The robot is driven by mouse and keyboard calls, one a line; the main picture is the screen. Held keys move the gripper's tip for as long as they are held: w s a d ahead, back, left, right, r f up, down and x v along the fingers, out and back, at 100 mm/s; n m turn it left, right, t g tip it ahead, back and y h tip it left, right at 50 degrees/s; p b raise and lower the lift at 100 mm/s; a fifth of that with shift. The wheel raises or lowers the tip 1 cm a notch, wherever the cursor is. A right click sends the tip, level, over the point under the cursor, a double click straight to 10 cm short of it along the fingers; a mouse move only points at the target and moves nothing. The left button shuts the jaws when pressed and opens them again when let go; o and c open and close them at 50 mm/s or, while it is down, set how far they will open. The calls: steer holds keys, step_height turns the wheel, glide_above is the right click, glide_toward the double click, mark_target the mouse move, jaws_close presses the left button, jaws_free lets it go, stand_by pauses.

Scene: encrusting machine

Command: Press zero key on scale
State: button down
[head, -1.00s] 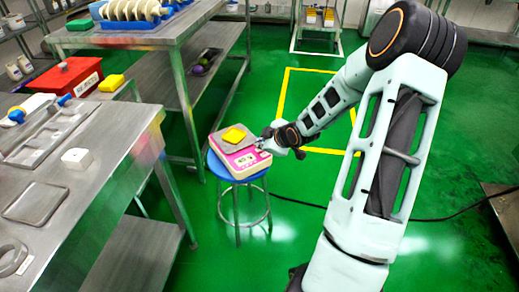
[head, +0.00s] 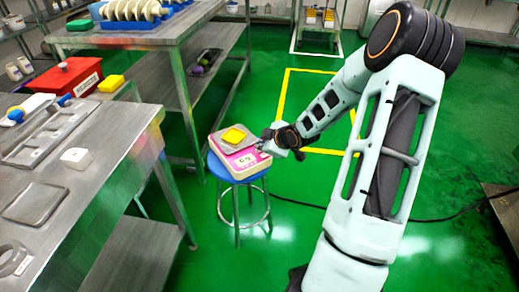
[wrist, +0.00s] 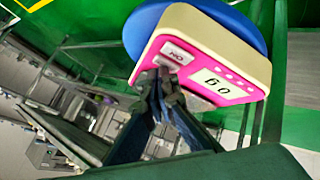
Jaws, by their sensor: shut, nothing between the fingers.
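The scale (head: 238,163) sits on a blue round stool, with a grey plate on top and a pink front panel. In the wrist view, the scale's pink panel (wrist: 232,92) shows a lit display (wrist: 211,88), a pale key (wrist: 176,54) with upside-down lettering, and a row of small buttons. My gripper (head: 265,146) is at the panel's right end in the head view. Its dark fingertips (wrist: 160,88) are together and empty, over or against the panel's edge near the pale key. They hide part of the panel; I cannot tell whether they touch it.
A yellow block (head: 234,135) lies on the scale's plate. The blue stool (head: 219,166) stands on open green floor. A steel table (head: 128,118) with trays and a white block is at left; another steel table (head: 185,32) is behind. A black cable runs across the floor.

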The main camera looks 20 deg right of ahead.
steer(key=shift+r+p, duration=0.7)
step_height(320, 180, up, 5)
steer(key=p, duration=0.5)
steer(key=shift+r, duration=0.1)
stand_by(0.4)
